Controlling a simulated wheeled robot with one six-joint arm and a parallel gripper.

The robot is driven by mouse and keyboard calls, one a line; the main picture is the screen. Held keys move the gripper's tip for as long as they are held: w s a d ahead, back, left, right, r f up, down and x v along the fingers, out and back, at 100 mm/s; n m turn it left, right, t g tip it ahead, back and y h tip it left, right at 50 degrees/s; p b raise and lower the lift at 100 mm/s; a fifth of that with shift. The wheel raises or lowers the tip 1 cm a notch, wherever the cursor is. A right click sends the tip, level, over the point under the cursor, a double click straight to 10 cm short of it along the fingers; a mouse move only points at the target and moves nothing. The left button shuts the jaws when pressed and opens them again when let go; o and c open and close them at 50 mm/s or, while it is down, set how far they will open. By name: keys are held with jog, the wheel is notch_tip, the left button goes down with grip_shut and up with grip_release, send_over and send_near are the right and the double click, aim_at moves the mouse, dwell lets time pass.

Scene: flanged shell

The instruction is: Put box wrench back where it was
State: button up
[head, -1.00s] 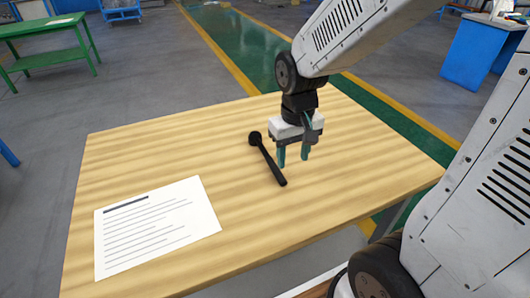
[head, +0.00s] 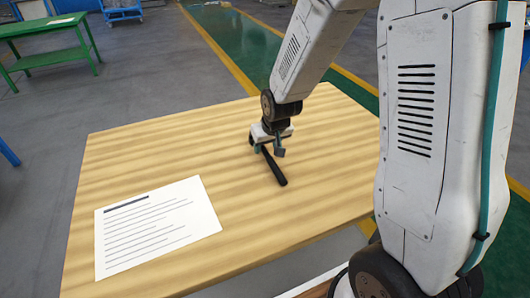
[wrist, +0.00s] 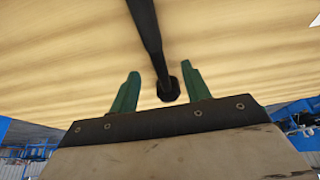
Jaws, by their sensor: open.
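The black box wrench (head: 276,172) lies on the wooden table, its handle pointing toward the lower right in the head view. Its ring end is mostly hidden there behind my gripper (head: 268,150). In the wrist view the wrench (wrist: 148,32) runs down from the top edge, and its round end lies between the two green fingers. My gripper (wrist: 162,75) is open over that end, one finger on each side, with no visible grip. I cannot tell how far the fingertips are above the tabletop.
The wooden table (head: 130,165) is otherwise clear except for a white printed sheet (head: 155,240) at its front left. A green bench (head: 50,40) stands on the floor at the back left.

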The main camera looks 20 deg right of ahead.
jog(key=shift+x, duration=1.35)
grip_shut()
jog(key=shift+r, duration=0.2)
